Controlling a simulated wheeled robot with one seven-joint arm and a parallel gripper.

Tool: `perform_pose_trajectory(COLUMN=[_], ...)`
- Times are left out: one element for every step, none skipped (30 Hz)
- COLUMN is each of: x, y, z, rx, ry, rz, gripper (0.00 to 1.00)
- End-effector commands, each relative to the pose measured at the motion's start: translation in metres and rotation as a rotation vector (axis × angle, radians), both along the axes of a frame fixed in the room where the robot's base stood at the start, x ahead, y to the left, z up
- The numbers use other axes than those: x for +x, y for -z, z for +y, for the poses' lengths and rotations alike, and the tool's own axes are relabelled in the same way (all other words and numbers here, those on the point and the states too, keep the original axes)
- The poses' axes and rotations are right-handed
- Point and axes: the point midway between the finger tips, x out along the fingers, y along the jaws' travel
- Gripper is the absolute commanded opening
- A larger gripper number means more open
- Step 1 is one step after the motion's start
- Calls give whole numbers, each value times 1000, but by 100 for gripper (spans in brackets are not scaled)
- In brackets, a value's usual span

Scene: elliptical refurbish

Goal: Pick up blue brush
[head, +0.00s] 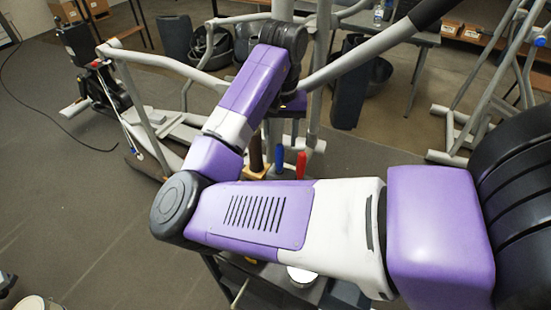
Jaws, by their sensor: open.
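The blue brush (279,157) shows only as an upright blue handle behind my purple and white forearm, near the middle of the head view. Its lower end is hidden by my arm. My gripper (287,120) points down from the black wrist and is partly hidden by my own arm link. It appears just above the blue handle in the picture, open and empty. How far apart they are in depth, I cannot tell.
A red handle (301,164) stands close to the right of the blue one, and a brown handle (256,152) on a wooden piece stands to the left. A grey elliptical machine (150,110) surrounds the area. A white round container (302,277) sits below my arm.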

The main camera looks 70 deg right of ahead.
Motion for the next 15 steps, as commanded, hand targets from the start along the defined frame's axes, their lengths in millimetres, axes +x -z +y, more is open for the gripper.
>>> perform_pose_trajectory(x=[-1,-1,-1,0,0,0,0,0,1,1,1,1,1,1,1], y=[8,11,14,17,19,24,27,32,37,41,46,51,55,58,61], z=[0,0,0,1,1,1,1,2,3,3,4,3,3,3,3], rx=[1,1,1,1,0,0,0,0,3,2,3,1,1,2,1], ry=[-2,-2,-2,-2,-2,-2,-3,-3,-3,-2,-2,-2,-2,-2,-2], rz=[4,4,4,3,2,3,3,2,1,1,1,2,2,1,0], gripper=[49,49,49,49,49,49,49,49,49,49,49,49,49,49,49])
